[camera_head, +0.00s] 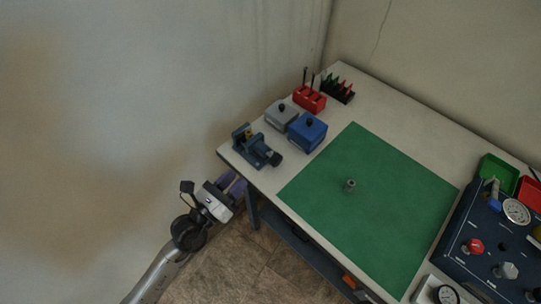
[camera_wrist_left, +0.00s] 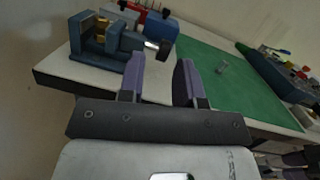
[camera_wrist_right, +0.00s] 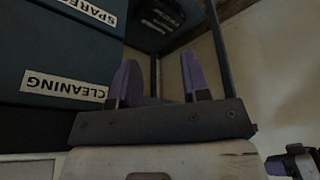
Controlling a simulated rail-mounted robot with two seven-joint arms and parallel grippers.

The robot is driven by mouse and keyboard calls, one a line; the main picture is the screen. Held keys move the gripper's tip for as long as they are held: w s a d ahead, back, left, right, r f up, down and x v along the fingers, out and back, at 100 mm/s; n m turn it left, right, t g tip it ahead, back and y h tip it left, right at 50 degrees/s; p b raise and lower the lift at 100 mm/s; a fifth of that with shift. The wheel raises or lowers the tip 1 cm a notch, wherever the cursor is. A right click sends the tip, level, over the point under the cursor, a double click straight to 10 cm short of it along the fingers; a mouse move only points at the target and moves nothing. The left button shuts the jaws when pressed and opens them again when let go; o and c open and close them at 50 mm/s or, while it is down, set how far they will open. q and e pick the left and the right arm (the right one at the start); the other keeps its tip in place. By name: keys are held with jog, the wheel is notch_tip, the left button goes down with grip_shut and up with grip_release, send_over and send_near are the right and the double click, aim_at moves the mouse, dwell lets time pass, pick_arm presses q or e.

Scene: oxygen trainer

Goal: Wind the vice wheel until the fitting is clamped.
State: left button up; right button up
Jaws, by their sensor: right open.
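The blue vice (camera_head: 248,146) stands at the table's left corner, with its dark wheel (camera_head: 276,159) on the right side. The left wrist view shows the vice (camera_wrist_left: 88,45) and wheel (camera_wrist_left: 157,49) just beyond my fingers. A brass-coloured piece (camera_wrist_left: 102,27) shows between the jaws; whether it is gripped I cannot tell. My left gripper (camera_head: 233,186) is open and empty, off the table's edge, short of the wheel. My right gripper (camera_wrist_right: 160,78) is open and empty, facing labelled dark drawers.
Grey and blue boxes (camera_head: 307,131) with black knobs stand behind the vice, with a red holder (camera_head: 310,99) beyond. The green mat (camera_head: 400,190) is mostly clear. A dark gauge panel (camera_head: 490,240) stands at the right. Drawers (camera_wrist_right: 60,60) fill the right wrist view's left.

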aim_at(276, 156)
pick_arm(q)
jog(key=w+d+f+m, duration=0.1)
jog(key=w+d, duration=0.2)
jog(key=w+d+m+g+b, duration=0.1)
jog(key=w+d, duration=0.2)
jog(key=d, duration=0.1)
jog(key=w+d+f+g+b, duration=0.1)
jog(key=w+d, duration=0.2)
jog(key=shift+w+d+f+m, duration=0.2)
jog(key=shift+d+f+m, duration=0.1)
jog(key=shift+f+m, duration=0.1)
jog(key=shift+c, duration=0.4)
grip_shut()
jog(key=shift+r, duration=0.2)
jog(key=g+y+p, duration=0.2)
jog(key=p, duration=0.8)
jog(key=g+y+p, duration=0.2)
jog(key=p, duration=0.8)
jog(key=shift+w+d+r+g, duration=0.2)
jog(key=shift+g, duration=0.2)
jog(key=shift+f+g+y+p, duration=0.2)
jog(key=shift+g+y+p, duration=0.1)
jog(key=shift+p, duration=0.75)
jog(key=shift+f, duration=0.1)
